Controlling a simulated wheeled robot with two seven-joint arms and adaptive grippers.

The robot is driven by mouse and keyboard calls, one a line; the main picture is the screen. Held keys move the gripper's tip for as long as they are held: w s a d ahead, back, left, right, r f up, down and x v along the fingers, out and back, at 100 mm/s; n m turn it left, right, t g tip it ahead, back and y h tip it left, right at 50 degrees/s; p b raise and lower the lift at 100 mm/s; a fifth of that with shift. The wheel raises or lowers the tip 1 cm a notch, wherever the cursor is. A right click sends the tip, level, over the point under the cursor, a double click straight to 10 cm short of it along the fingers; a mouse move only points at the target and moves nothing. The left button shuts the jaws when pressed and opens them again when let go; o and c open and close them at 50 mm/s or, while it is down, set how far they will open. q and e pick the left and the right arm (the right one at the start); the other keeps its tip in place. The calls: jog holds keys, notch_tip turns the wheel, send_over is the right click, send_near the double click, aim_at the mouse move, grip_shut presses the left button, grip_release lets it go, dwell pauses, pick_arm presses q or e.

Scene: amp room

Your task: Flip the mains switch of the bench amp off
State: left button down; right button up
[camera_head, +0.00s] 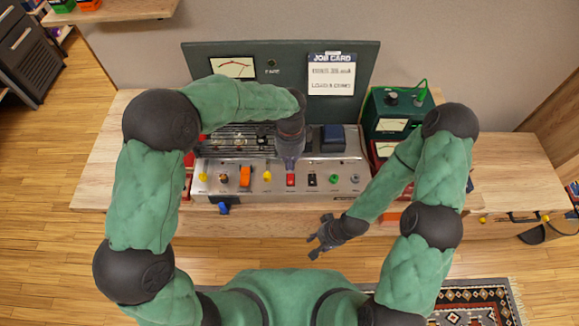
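The bench amp (335,172) is a silver chassis on the bench, with a row of coloured controls along its front. The row includes an orange lever (245,177), a red switch (291,180) and a black switch (312,180). I cannot tell which is the mains switch or read any switch's position. My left gripper (290,164) points down over the amp, just behind the red switch; whether it touches is unclear, and its finger gap is too small to judge. My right gripper (315,244) is open and empty in front of the bench, apart from the amp.
Behind the amp stands a dark green panel with a meter (233,68) and a job card (331,75). A green metered box (396,112) stands at the right, partly behind my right arm. The bench top (510,165) is clear at far right.

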pick_arm(q)
jog(key=shift+s+r, duration=0.15)
jog(key=shift+r, duration=0.85)
jog(key=shift+s+r, duration=0.1)
jog(key=shift+r, duration=0.9)
